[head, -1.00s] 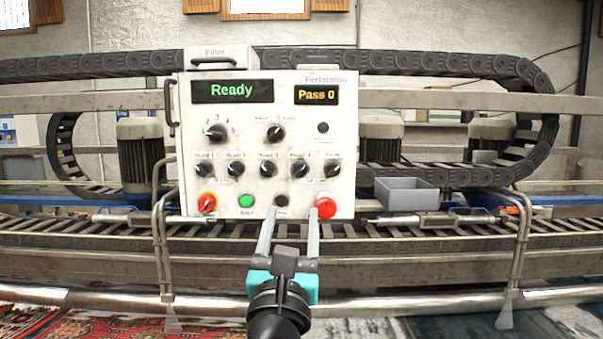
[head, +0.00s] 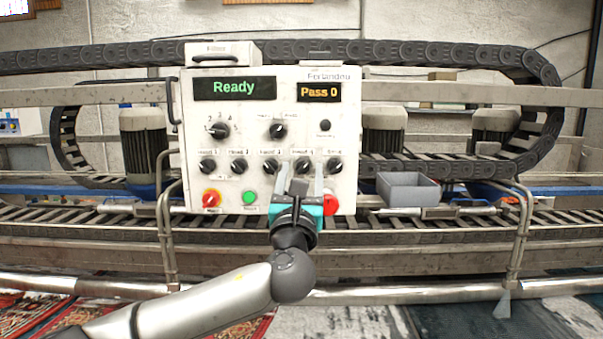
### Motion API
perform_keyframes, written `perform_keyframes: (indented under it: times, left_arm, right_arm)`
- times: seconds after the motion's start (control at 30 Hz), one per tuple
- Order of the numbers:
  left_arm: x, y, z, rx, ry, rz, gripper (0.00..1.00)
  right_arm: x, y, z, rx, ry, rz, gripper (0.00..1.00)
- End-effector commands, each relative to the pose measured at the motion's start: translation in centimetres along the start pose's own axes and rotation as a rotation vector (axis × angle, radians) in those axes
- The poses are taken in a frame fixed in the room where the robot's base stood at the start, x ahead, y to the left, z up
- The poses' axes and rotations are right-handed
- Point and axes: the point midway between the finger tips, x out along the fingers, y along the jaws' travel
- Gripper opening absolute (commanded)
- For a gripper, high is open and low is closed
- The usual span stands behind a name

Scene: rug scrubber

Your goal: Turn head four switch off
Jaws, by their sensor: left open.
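The white control panel (head: 160,0) is not at the top edge; its face (head: 250,145) fills the middle of the head view. The head four switch (head: 303,166) is a black rotary knob, fourth from the left in the lower knob row. My left gripper (head: 301,171) is open, with one grey finger on each side of this knob as seen from here. I cannot tell whether the fingers touch it. The knob's exact pointer direction is too small to read. My right gripper is not in view.
Neighbouring knobs, head three (head: 271,166) and the rightmost one (head: 335,165), sit close beside the fingers. A grey tray (head: 408,190) stands right.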

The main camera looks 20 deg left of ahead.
Motion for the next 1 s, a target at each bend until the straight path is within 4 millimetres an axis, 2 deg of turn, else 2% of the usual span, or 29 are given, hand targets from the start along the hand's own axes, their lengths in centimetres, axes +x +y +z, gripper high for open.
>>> perform_keyframes:
  times: [0.17, 0.73, 1.0]
  left_arm:
    - [-0.01, -0.02, -0.01, 0.000, 0.000, 0.000, 0.64]
    - [-0.03, 0.01, -0.01, 0.001, 0.000, 0.000, 0.00]
    - [-0.03, 0.01, -0.02, 0.000, 0.000, 0.001, 0.00]
  right_arm:
    - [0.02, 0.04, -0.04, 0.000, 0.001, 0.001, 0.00]
    - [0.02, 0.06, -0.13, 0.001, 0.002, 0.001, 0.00]
    - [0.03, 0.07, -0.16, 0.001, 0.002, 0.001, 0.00]
